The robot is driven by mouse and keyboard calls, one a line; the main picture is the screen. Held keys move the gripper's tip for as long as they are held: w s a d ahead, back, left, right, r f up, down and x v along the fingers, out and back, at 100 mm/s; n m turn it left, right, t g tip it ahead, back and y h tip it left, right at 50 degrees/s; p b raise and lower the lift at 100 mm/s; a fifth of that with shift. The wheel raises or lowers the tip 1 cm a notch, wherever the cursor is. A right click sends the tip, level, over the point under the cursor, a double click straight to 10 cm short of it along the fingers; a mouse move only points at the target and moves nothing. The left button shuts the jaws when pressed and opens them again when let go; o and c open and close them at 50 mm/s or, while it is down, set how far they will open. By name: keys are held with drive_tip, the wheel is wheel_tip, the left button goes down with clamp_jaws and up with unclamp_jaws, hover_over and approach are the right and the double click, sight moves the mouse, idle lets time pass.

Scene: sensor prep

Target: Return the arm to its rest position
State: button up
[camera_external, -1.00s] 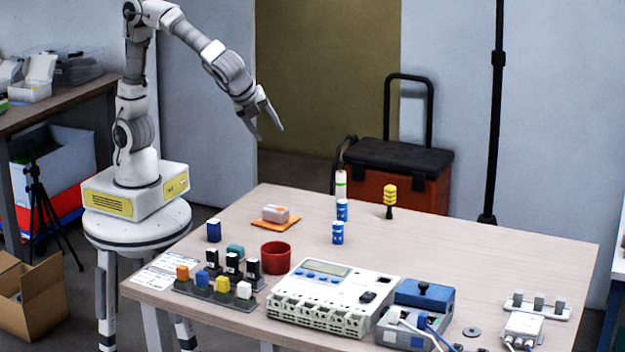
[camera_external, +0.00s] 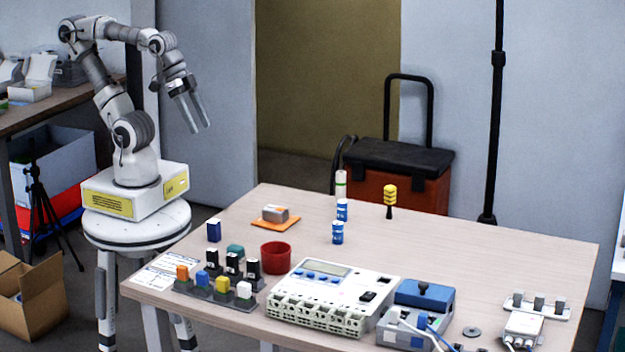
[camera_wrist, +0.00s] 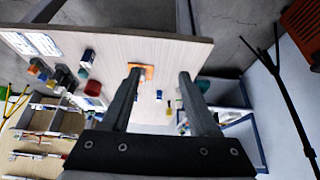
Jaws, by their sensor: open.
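My gripper (camera_external: 199,128) is open and empty, raised in the air to the left of the table's back corner. My arm is folded back above its base, with the fingers angled down and to the right. In the wrist view my gripper (camera_wrist: 160,76) shows two parallel dark fingers with a wide gap and nothing between them. The table (camera_wrist: 150,42) appears beyond the fingers, some distance away.
On the table (camera_external: 420,245) are a grey-white block on an orange pad (camera_external: 268,223), a red cup (camera_external: 276,258), blue cylinders, a white device (camera_external: 335,298) and a blue-grey unit (camera_external: 418,314). A black stand (camera_external: 494,110) is behind. Space around my gripper is clear.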

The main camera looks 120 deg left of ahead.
drive_tip(key=shift+w, duration=0.1)
wheel_tip(320, 180, up, 16)
drive_tip(key=p, duration=1.6)
